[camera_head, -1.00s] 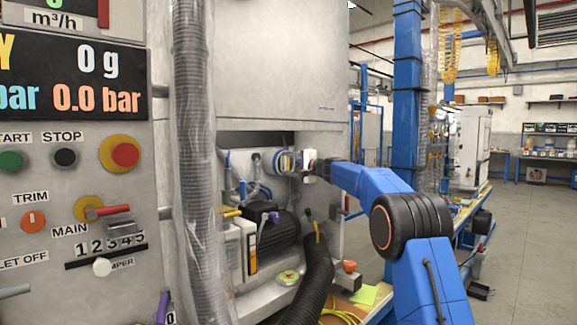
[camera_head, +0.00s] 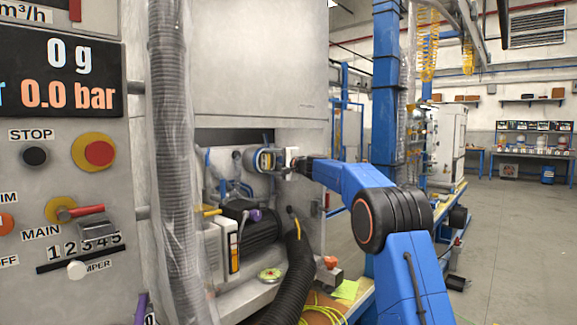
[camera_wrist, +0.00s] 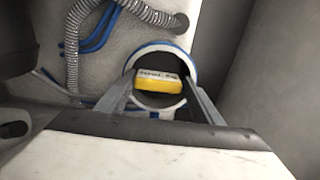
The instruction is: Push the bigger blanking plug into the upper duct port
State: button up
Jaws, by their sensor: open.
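The duct port is a round opening with a white and blue rim (camera_wrist: 163,46) in the wrist view. A dark round plug (camera_wrist: 158,100) with a yellow lettered grip (camera_wrist: 162,79) sits within that rim; how deep it is seated I cannot tell. My gripper (camera_wrist: 160,84) is open, one finger on each side of the plug; contact is unclear. In the head view the port (camera_head: 263,160) shows as a short round stub in the cabinet recess, with my gripper (camera_head: 284,161) just right of it. The plug's face is hidden there.
A grey corrugated hose (camera_wrist: 78,60) and blue tubes (camera_wrist: 100,28) run beside the port. A black motor (camera_head: 250,232) and a thick black hose (camera_head: 293,280) stand below. The recess wall (camera_head: 307,200) is close on the right. Open floor (camera_head: 510,240) lies farther right.

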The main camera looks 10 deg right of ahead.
jog(key=v, duration=1.5)
jog(key=shift+s+d, duration=0.25)
jog(key=shift+d, duration=0.05)
